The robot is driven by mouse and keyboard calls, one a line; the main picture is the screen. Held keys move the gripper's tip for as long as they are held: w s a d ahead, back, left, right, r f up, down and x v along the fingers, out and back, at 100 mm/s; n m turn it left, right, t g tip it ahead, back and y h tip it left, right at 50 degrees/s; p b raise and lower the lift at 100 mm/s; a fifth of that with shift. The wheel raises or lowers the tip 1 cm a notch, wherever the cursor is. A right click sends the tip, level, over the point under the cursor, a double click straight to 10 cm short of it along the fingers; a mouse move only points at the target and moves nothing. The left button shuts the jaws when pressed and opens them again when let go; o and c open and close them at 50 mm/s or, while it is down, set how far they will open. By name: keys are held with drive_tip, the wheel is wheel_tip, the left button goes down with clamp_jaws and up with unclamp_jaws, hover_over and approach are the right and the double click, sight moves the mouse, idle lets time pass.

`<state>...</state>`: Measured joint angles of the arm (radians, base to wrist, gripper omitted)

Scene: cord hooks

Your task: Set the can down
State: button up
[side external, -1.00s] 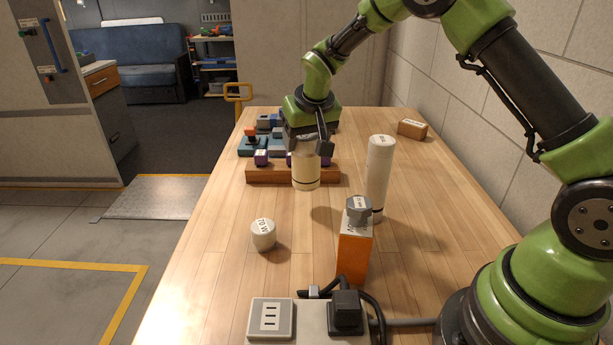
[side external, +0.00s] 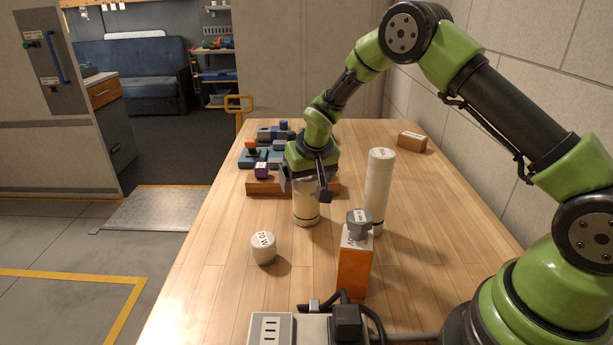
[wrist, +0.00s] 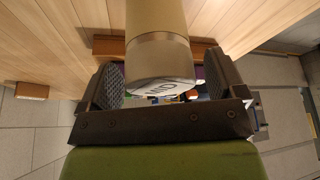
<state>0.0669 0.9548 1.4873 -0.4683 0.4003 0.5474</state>
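The can is a cream cylinder (side external: 306,212) with a thin dark band near its base. It stands upright on the wooden table, near the front of a brown wooden bar. My gripper (side external: 308,188) is above it, pointing down, with its fingers beside the can's upper part. In the wrist view the can (wrist: 160,45) shows its labelled end between the two fingers of my gripper (wrist: 165,82). A narrow gap shows on the right side of the can, so the fingers look open around it. The can's top is hidden in the side view.
A tall white cylinder (side external: 379,190) stands close to the can's right. An orange box (side external: 355,268) with a grey hexagonal piece (side external: 359,224) is nearer the front. A short cream cylinder (side external: 263,248) is at the front left. The wooden bar (side external: 262,188) and coloured parts lie behind.

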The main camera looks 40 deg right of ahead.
drive_tip(key=shift+r, duration=0.1)
drive_tip(key=s+a+r+t+y, duration=0.1)
drive_tip(key=s+a+r, duration=0.1)
drive_tip(key=s+r, duration=0.8)
drive_tip(key=s+a+r+t+y, duration=0.1)
drive_tip(key=s+a+r, duration=0.2)
drive_tip(key=s+r, duration=0.65)
drive_tip(key=s+a+r+t+y, duration=0.1)
drive_tip(key=s+a+r, duration=0.1)
drive_tip(key=s, duration=0.7)
drive_tip(key=shift+s+a+r+y, duration=0.2)
drive_tip(key=shift+a+r+y, duration=0.15)
drive_tip(key=shift+r+y, duration=0.05)
